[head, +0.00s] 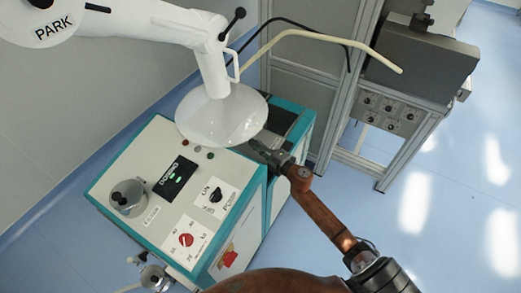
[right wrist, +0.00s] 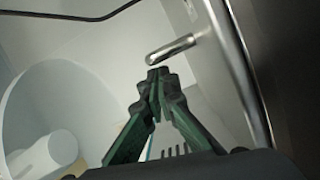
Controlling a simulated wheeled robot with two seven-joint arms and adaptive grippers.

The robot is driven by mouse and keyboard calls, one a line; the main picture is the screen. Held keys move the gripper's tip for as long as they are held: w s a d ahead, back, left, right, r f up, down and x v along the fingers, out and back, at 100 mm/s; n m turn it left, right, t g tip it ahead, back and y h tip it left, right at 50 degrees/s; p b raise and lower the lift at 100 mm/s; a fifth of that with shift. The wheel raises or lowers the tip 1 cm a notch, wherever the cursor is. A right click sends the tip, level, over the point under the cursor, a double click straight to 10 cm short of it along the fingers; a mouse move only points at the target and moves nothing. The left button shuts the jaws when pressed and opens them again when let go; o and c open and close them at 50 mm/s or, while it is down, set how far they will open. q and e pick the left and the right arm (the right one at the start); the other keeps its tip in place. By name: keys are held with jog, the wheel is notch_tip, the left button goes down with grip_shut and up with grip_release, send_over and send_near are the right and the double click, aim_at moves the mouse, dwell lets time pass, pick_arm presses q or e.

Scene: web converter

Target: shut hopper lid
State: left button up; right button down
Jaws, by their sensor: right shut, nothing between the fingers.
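My right gripper (head: 262,150) reaches in from the lower right, beside the white dish-shaped hood (head: 222,118) and over the back right of the teal and white machine (head: 135,165). In the right wrist view its green fingers (right wrist: 160,78) are shut and empty. Their tips are just below a short rounded metal bar (right wrist: 172,50), and I cannot tell if they touch it. I cannot clearly make out the hopper lid or how far it stands open. My left gripper is not in view.
The hood hangs from a thick white arm (head: 170,25) marked PARK, close above the machine. Knobs and a display (head: 177,176) are on the machine's top. A grey framed cabinet (head: 310,70) stands behind. The blue floor (head: 450,215) at right is clear.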

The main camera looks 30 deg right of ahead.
jog(key=shift+w+a, duration=0.2)
jog(key=shift+w, duration=0.5)
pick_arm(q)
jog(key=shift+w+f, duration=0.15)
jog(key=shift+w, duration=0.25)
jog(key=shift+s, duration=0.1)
pick_arm(e)
jog(key=shift+w+d, duration=0.15)
jog(key=shift+d, duration=0.05)
pick_arm(q)
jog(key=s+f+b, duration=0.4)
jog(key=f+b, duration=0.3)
jog(key=b, duration=0.1)
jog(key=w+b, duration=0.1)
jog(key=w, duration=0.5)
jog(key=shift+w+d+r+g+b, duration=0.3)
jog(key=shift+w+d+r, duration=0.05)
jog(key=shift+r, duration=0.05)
pick_arm(e)
jog(key=w+d, duration=0.5)
jog(key=d, duration=0.4)
jog(key=w+d, duration=0.5)
jog(key=d, duration=0.4)
jog(key=shift+w+d, duration=0.35)
jog(key=shift+w, duration=0.05)
